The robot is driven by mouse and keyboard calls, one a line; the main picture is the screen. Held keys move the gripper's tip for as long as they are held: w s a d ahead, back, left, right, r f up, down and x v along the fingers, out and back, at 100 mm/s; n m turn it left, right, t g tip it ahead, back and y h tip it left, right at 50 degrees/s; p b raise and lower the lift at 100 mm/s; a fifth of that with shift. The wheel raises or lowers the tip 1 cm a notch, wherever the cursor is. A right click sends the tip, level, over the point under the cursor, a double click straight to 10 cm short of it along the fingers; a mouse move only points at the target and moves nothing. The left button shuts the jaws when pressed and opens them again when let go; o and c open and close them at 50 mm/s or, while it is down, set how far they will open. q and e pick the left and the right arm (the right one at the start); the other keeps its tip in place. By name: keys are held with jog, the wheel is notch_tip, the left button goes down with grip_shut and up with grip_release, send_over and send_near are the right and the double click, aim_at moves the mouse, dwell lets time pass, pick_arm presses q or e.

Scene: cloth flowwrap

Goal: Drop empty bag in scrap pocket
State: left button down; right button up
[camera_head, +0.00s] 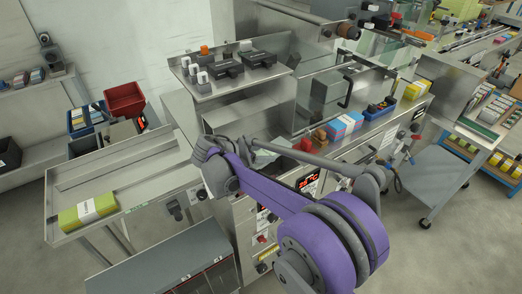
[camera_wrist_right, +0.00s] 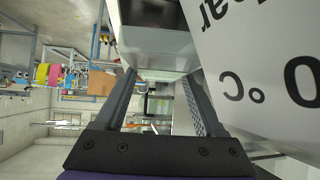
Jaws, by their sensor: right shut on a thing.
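My right arm reaches in from the bottom right in the head view. Its right gripper (camera_head: 250,146) is over the machine's metal top, small and partly covered by my own arm. A pale, thin thing that looks like the empty bag (camera_head: 264,158) shows beside it. In the right wrist view, the fingers of the right gripper (camera_wrist_right: 159,76) stand apart, with a pale grey form at their tips. I cannot make out the bag's edges there. I cannot tell which container is the scrap pocket. My left gripper is not in view.
A red bin (camera_head: 125,99) and blue bin (camera_head: 87,118) stand at the left. A yellow-green pack (camera_head: 88,211) lies on the metal side table (camera_head: 128,172). Blue-pink packs (camera_head: 344,126) sit right of my arm. A large white lettered panel (camera_wrist_right: 265,60) is close in the wrist view.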

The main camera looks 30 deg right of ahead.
jog(key=shift+f, duration=0.15)
jog(key=o, duration=1.4)
jog(key=shift+w, duration=0.1)
jog(key=shift+a, duration=0.1)
jog(key=v, duration=1)
jog(key=shift+a+r, duration=0.25)
